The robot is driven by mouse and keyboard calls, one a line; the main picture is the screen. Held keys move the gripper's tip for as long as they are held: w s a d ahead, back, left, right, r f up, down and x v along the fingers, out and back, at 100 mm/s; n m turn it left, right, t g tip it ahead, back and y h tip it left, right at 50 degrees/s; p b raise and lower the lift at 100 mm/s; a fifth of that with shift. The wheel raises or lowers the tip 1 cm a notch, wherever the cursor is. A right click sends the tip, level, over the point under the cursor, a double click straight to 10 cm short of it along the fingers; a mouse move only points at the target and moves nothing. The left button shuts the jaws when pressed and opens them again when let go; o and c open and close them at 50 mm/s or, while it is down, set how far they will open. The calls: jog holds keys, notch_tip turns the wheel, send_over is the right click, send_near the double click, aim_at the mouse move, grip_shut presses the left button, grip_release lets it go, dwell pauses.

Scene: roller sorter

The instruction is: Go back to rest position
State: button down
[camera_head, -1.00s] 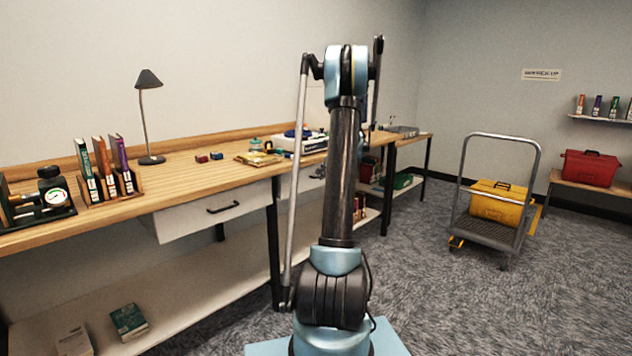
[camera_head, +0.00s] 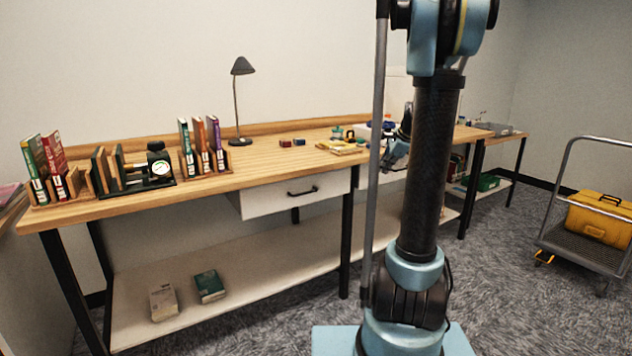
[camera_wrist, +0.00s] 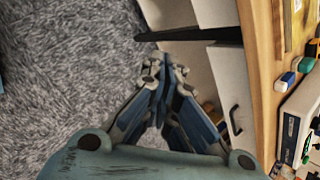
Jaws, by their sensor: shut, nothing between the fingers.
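My gripper (camera_wrist: 164,75) is shut and empty in the wrist view, its blue and grey fingers together. It points over the grey carpet beside the workbench's front edge, with nothing touching the fingertips. In the head view my gripper (camera_head: 396,154) shows small and partly hidden behind my upright arm, in front of the bench near its right part. My arm stands tall at the right of centre and its top runs out of the picture.
A long wooden workbench (camera_head: 262,160) with a white drawer (camera_head: 300,193) runs along the wall, holding books, a gauge device (camera_head: 148,170) and a lamp (camera_head: 241,68). A cart (camera_head: 578,244) with a yellow toolbox (camera_head: 598,218) stands right. Carpet between bench and cart is free.

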jog(key=s+a+n+g, duration=0.1)
jog(key=s+a+n, duration=0.35)
jog(key=s, duration=0.65)
jog(key=s+f+n+h, duration=0.1)
jog(key=s+f+n, duration=0.3)
jog(key=s, duration=0.5)
jog(key=s+a+f+n+g+h, duration=0.1)
jog(key=s+f+n, duration=0.3)
jog(key=s, duration=0.5)
jog(key=s+a+f+n+h, duration=0.1)
jog(key=s+f+n, duration=0.4)
jog(key=s, duration=0.4)
jog(key=shift+s+n+g+h, duration=0.3)
jog(key=shift+s+n+g, duration=0.1)
jog(key=shift+n, duration=0.45)
jog(key=shift+w+f, duration=0.1)
jog(key=shift+f, duration=0.05)
jog(key=shift+w+f, duration=0.15)
jog(key=shift+w, duration=0.2)
